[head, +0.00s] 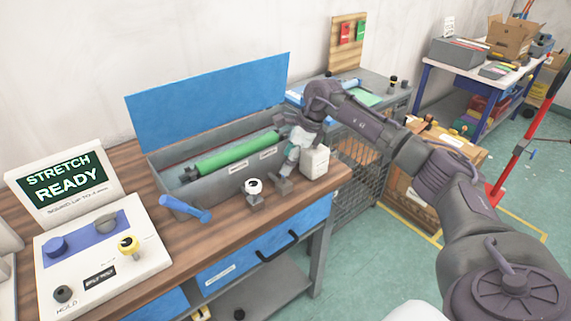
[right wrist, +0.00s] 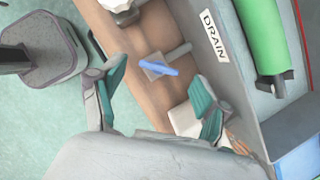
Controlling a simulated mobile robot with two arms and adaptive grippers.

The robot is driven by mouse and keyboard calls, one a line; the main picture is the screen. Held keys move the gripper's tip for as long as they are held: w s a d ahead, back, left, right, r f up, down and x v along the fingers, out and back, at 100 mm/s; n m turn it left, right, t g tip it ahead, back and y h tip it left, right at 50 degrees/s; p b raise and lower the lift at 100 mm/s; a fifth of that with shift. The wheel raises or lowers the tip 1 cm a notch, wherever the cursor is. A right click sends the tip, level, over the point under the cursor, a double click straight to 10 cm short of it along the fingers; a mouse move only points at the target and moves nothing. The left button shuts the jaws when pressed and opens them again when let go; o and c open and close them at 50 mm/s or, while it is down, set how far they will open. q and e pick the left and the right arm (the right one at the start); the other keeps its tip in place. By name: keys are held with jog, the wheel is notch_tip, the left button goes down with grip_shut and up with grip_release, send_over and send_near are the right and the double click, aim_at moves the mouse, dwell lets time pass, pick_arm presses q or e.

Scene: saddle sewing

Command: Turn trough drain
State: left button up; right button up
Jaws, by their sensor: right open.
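The grey trough (head: 160,163) sits on the wooden bench with its blue lid raised and a green roller (head: 225,155) inside. In the right wrist view a DRAIN label (right wrist: 213,36) is on the trough wall. Beside it, a grey fitting with a blue lever (right wrist: 158,68) sticks out; I take it to be the drain. A grey fitting (head: 282,186) also shows in the head view, below my right gripper. My right gripper (head: 289,163) is open, its fingers (right wrist: 155,95) spread either side of the lever in the picture, apparently not touching it. My left gripper is out of view.
A white block (head: 315,161) stands close right of my right gripper. A white-topped knob (head: 252,187) and a blue crank handle (head: 186,208) stick out along the trough front. A control panel (head: 105,255) reading STRETCH READY is at left.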

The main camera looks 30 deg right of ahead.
jog(key=v, duration=1)
jog(key=shift+f, duration=0.15)
